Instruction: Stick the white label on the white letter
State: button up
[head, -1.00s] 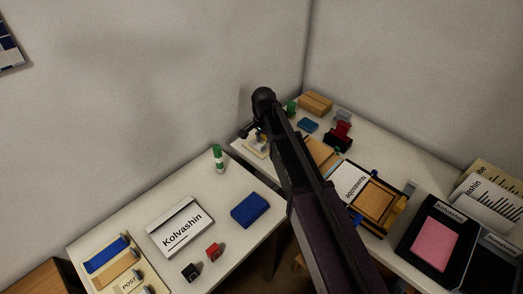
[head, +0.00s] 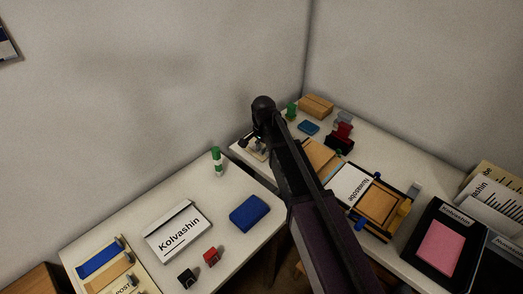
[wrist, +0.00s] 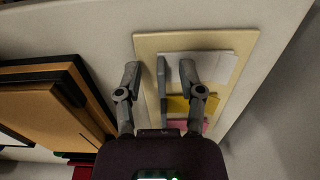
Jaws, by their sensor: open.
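My gripper (wrist: 160,70) is open in the wrist view, above a cream board (wrist: 150,46). The white label (wrist: 222,66) lies on this board, partly behind the right finger. A grey upright tab (wrist: 161,76) at its left end stands between the fingers; I cannot tell whether they touch it. In the head view the board (head: 262,157) is mostly hidden by my arm. A white flat piece lettered "Kolvashin" (head: 172,229) lies on the left table. Another white sheet with dark lettering (head: 350,184) lies on the right table; I cannot tell which is the letter.
Yellow (wrist: 177,106) and pink (wrist: 206,126) labels lie on the board beside the white one. A wooden frame-like piece (wrist: 35,108) is left of my gripper. A blue block (head: 249,213), a green-capped tube (head: 217,161) and small stamps stand on the left table.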

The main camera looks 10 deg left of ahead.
aim_at(263, 149)
grip_shut()
jog(key=shift+r, duration=0.1)
dwell(0.3)
notch_tip(263, 149, up, 3)
jog(key=p, duration=0.3)
jog(key=shift+r+p, duration=0.15)
jog(key=shift+p, duration=0.15)
jog(key=shift+s+d+r, duration=0.15)
jog(key=shift+s+r, duration=0.05)
jog(key=shift+s, duration=0.1)
jog(key=s+d, duration=0.3)
jog(key=s, duration=0.4)
jog(key=s+d+r+p, duration=0.1)
jog(key=s+d, duration=0.2)
jog(key=s, duration=0.3)
jog(key=shift+s+d, duration=0.4)
jog(key=shift+s, duration=0.1)
